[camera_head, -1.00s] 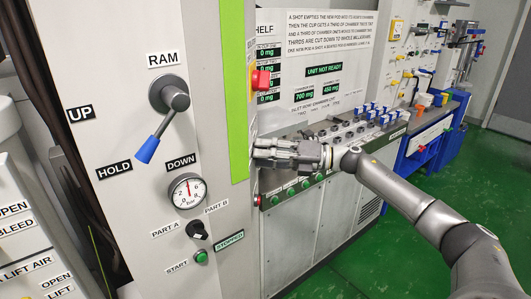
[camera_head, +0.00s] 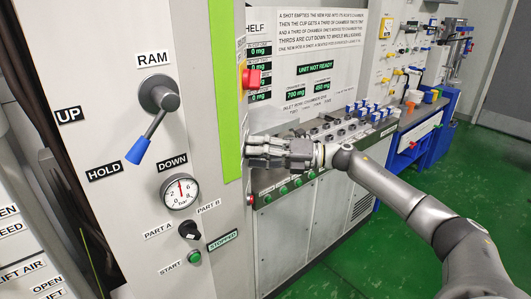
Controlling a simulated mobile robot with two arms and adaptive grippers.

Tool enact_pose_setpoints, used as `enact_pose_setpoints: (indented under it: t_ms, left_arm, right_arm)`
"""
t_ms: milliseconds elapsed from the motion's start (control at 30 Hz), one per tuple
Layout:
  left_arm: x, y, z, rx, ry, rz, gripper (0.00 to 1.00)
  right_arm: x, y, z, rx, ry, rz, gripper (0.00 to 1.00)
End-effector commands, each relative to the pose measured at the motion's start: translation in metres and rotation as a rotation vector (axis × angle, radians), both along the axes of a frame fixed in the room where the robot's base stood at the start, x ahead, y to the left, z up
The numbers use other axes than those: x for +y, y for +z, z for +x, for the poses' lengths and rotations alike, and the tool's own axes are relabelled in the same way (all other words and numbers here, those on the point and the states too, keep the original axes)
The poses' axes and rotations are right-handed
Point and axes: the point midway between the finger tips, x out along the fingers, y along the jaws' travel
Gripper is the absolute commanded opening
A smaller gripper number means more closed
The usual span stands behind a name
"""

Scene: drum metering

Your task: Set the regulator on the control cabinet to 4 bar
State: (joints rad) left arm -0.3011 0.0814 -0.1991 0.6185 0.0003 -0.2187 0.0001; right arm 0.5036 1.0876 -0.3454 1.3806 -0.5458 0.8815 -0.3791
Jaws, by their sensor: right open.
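The control cabinet (camera_head: 140,215) fills the left of the head view. Its round white gauge (camera_head: 179,192), marked in bar, has a red needle standing near the top of the dial; the exact value is too small to read. Below it is a black knob (camera_head: 189,230) between PART A and PART B labels. I cannot tell which part is the regulator. My right gripper (camera_head: 252,152) is open, to the right of the gauge and apart from it, in front of the green strip's right side. I see nothing between its fingers. My left gripper is not in view.
A ram lever (camera_head: 145,140) with a blue handle sits above the gauge. A green start button (camera_head: 194,257) is below the knob. A red button (camera_head: 251,79) sticks out above my right gripper. A metering bench (camera_head: 310,225) stands behind; green floor (camera_head: 430,240) is open at right.

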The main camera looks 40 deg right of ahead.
Motion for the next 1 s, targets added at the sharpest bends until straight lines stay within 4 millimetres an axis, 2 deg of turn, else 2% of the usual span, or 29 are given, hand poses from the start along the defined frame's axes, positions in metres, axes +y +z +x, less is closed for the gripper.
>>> enact_pose_setpoints:
  t_ms: [167,700,1000]
  left_arm:
    - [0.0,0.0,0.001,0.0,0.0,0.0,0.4]
    - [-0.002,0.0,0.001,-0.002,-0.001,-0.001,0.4]
    - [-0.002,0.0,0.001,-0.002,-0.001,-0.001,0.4]
  right_arm:
    - [-0.013,-0.001,-0.01,0.003,-0.002,-0.002,0.51]
    - [-0.075,-0.001,-0.063,0.004,-0.002,-0.001,0.51]
    - [-0.09,0.0,-0.076,0.001,0.0,-0.001,0.51]
